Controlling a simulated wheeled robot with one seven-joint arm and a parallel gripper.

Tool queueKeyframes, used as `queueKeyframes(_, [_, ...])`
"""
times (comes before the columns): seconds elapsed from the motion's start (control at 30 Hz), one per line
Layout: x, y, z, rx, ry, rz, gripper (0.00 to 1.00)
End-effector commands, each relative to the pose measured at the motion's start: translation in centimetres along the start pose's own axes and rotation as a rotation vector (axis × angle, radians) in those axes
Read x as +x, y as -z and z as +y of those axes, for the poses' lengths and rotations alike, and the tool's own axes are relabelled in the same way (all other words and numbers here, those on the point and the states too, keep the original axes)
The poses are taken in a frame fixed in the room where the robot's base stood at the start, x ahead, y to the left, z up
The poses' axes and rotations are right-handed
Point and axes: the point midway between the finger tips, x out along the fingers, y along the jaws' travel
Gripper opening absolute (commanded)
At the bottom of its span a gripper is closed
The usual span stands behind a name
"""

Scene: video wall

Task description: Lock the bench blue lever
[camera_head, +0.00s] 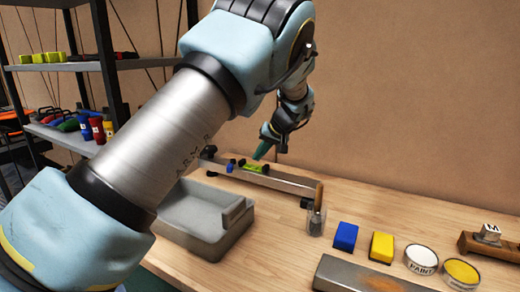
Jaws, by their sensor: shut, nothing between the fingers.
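A long grey rail (290,182) lies on the wooden bench, toward the wall. Small blue parts (230,167) sit near its left end; one of them may be the blue lever, but they are too small to tell its position. A yellow-green part (256,168) is just right of them on the rail. My gripper (259,157) points down above the rail, close over the yellow-green part and a little right of the blue parts. Its teal fingers are shut and empty. I cannot tell whether the fingertips touch anything.
A grey tray (180,228) stands in front of the rail. Right of it are a glass with a brush (316,220), a blue block (345,237), a yellow block (382,246), paint tins (421,261) and a metal slab (350,278). Shelves (75,66) stand at left.

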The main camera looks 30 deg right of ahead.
Motion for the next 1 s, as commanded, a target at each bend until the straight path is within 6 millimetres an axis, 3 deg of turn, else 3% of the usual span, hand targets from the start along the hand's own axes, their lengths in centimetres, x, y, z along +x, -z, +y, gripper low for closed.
queueKeyframes(0.27, [5.7,0.0,-0.2,0.002,0.003,-0.004,0.00])
queueKeyframes(0.53, [7.2,0.0,-3.2,0.001,0.001,-0.002,0.00])
queueKeyframes(1.0, [7.6,0.0,-3.6,0.001,0.000,0.000,0.00])
